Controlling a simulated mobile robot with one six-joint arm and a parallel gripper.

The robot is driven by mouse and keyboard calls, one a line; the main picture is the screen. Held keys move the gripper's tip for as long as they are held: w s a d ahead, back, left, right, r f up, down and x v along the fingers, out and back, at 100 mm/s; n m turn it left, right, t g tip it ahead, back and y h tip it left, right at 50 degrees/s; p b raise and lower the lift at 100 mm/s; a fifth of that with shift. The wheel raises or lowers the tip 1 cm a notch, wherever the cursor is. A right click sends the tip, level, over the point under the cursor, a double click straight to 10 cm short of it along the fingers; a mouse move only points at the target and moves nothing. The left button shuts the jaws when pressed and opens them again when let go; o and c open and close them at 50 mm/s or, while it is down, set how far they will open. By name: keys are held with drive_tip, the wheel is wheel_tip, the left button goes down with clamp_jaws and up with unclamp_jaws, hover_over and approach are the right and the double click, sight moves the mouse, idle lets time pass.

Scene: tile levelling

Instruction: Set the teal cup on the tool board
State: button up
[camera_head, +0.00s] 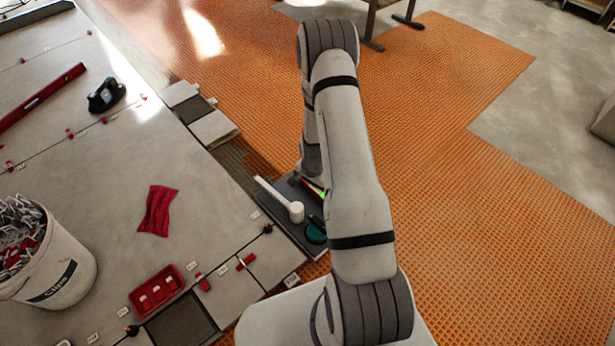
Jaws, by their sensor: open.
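The tool board (282,222) is a dark grey panel on the floor at the edge of the tiles, left of my arm. A round teal thing, which looks like the teal cup (316,234), shows at the board's near right end, beside my forearm. It appears to rest on the board, but my arm hides part of that area and I cannot tell its contact clearly. My gripper (317,190) is mostly hidden by my arm, low over the far part of the board. It is open, and no object shows between its jaws.
A white mallet (296,212) lies on the board. A white bucket of clips (70,275), a red tray (157,290), a red cloth (157,210) and a black suction lifter (105,96) stand on the tiles at left. Orange matting (470,230) at right is clear.

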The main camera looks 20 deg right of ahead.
drive_tip(key=s+a+r+n, duration=0.2)
drive_tip(key=a+r+n, duration=0.1)
drive_tip(key=r, duration=0.9)
drive_tip(key=s+a+r+n, duration=0.1)
drive_tip(key=a+r+n, duration=0.2)
drive_tip(key=r, duration=0.9)
drive_tip(key=s+a+r+n, duration=0.2)
drive_tip(key=s+r+n, duration=0.1)
drive_tip(key=s+r, duration=0.4)
drive_tip(key=s+a+r+n+t, duration=0.1)
drive_tip(key=s+a+r+n, duration=0.2)
drive_tip(key=s+r, duration=0.5)
drive_tip(key=s, duration=0.3)
drive_tip(key=shift+r, duration=0.25)
